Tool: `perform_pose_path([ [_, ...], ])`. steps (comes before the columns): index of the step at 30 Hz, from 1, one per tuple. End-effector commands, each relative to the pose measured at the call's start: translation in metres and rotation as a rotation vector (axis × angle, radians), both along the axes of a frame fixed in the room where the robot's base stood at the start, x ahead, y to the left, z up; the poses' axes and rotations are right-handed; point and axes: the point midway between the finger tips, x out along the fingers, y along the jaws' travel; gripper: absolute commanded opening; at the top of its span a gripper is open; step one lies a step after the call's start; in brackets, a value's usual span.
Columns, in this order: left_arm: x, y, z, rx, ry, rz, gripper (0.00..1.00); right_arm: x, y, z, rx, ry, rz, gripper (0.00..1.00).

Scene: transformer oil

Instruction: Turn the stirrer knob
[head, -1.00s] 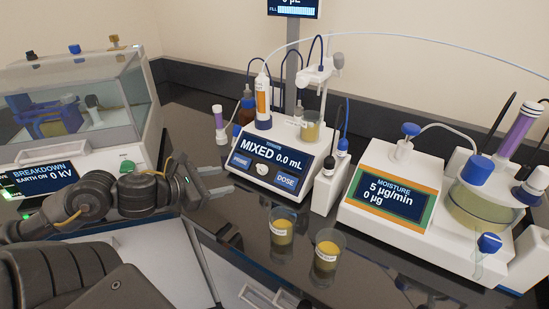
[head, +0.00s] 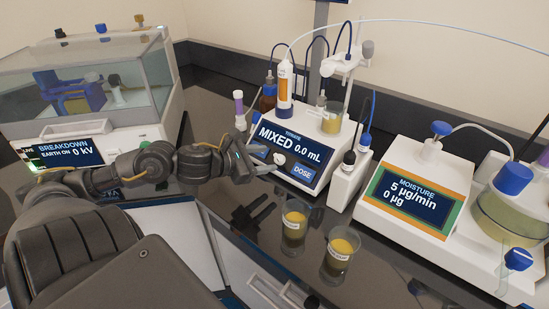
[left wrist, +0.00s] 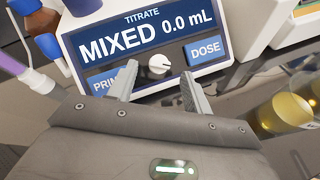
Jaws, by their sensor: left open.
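The stirrer knob is a small white round knob (head: 279,158) with a dark pointer line, on the lower front of the titrator (head: 313,140). The titrator's screen reads "MIXED 0.0 mL". The knob also shows in the left wrist view (left wrist: 159,66), between PRIME and DOSE. My left gripper (head: 262,170) is open just in front of the knob. In the left wrist view its two fingers (left wrist: 160,90) point at the panel, one on each side below the knob. I cannot tell whether they touch it. My right gripper is not in view.
Two beakers of yellow oil (head: 294,228) (head: 341,258) stand on the dark bench in front of the titrator. The moisture unit (head: 414,190) stands at right, the breakdown tester (head: 90,110) at left.

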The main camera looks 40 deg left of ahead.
Motion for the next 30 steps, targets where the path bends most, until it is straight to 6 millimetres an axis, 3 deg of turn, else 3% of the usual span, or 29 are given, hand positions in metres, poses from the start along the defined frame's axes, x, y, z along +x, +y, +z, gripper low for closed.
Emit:
perform_pose_path([
  [12,0.034,-0.008,-0.012,-0.002,-0.001,0.002,0.50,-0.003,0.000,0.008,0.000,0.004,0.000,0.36],
  [25,0.038,-0.010,-0.015,0.001,0.000,0.000,0.50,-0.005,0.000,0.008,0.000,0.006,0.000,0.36],
  [30,0.038,-0.010,-0.015,0.001,0.000,0.000,0.29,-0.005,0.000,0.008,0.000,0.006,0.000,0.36],
])
